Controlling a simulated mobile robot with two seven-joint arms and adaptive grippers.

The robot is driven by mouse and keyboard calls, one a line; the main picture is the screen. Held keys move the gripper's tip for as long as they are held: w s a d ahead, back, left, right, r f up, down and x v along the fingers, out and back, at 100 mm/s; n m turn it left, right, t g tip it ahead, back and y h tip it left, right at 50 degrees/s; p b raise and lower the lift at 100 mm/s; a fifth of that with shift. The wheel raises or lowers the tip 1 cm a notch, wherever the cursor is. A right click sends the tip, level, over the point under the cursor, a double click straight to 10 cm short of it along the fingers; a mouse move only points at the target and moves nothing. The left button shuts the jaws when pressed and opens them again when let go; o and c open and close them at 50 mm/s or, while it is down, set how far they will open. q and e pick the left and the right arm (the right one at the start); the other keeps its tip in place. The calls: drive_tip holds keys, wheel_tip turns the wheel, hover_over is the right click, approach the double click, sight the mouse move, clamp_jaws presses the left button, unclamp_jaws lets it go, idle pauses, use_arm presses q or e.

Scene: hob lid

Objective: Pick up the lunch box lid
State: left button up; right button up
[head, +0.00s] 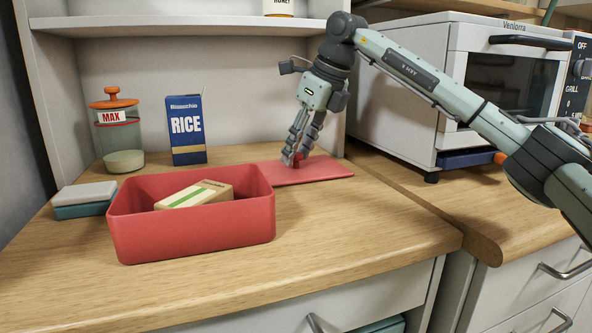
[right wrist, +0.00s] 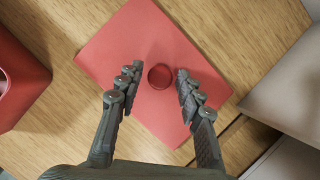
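The lunch box lid (head: 325,173) is a flat red panel lying on the wooden counter, right of and behind the red lunch box (head: 190,235). In the right wrist view, the lid (right wrist: 125,45) has a round dark red knob (right wrist: 161,77) near its middle. My right gripper (head: 295,160) points down over the lid. In the right wrist view, its fingers (right wrist: 157,74) stand on either side of the knob, with a gap on each side. The gripper is open. Its fingers partly hide the knob in the head view. My left gripper is not in view.
The lunch box holds a cardboard carton (head: 200,194). A small grey-and-teal box (head: 84,200), a jar (head: 120,135) and a rice box (head: 187,130) stand left and behind. A white oven (head: 400,95) stands to the right. The counter's front is clear.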

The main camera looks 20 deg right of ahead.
clamp_jaws()
